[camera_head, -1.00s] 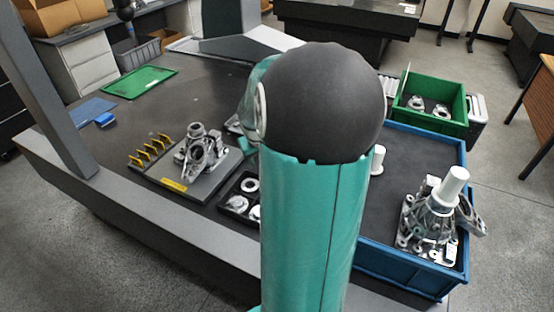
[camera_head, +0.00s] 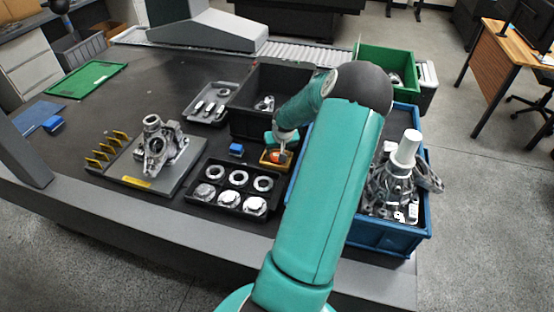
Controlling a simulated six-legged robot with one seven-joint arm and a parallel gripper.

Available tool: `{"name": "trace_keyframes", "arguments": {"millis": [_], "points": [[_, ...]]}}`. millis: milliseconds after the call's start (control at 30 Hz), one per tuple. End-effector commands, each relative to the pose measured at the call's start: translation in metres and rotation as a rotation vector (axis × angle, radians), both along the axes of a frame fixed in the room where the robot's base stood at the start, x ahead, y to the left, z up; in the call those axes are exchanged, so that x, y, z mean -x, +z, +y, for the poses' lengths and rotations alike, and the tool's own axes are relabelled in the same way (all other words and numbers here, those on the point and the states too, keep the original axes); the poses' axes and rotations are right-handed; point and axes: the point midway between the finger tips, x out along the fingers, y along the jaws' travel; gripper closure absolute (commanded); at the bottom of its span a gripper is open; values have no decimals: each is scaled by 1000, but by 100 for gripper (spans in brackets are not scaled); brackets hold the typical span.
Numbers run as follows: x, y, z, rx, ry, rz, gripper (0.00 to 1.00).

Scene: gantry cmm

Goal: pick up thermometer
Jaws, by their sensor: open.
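My teal arm reaches over the dark table, and its end points down. My gripper (camera_head: 281,148) is small and partly hidden by its own wrist. It is open, just above a small yellow tray (camera_head: 264,164). A small orange-red patch shows at the tray under the gripper; I cannot tell whether it is the thermometer. No thermometer can be made out for certain. I cannot tell whether the fingers touch anything.
A black tray with rings and round parts (camera_head: 213,205) lies left of the yellow tray. A black bin (camera_head: 262,89) stands behind. A blue crate (camera_head: 388,239) with metal castings is at right. A grey fixture plate (camera_head: 186,173) carries a casting.

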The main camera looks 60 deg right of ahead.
Motion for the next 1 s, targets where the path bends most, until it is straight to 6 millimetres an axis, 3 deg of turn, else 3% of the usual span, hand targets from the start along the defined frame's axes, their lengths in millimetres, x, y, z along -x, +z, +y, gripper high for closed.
{"name": "trace_keyframes", "arguments": {"millis": [267,500,833,1000], "points": [[-6,-22,-6,-2,0,1,41],[-15,-53,-16,-2,1,1,41],[-17,-60,-19,1,0,1,41],[-17,-60,-19,1,0,1,74]]}}
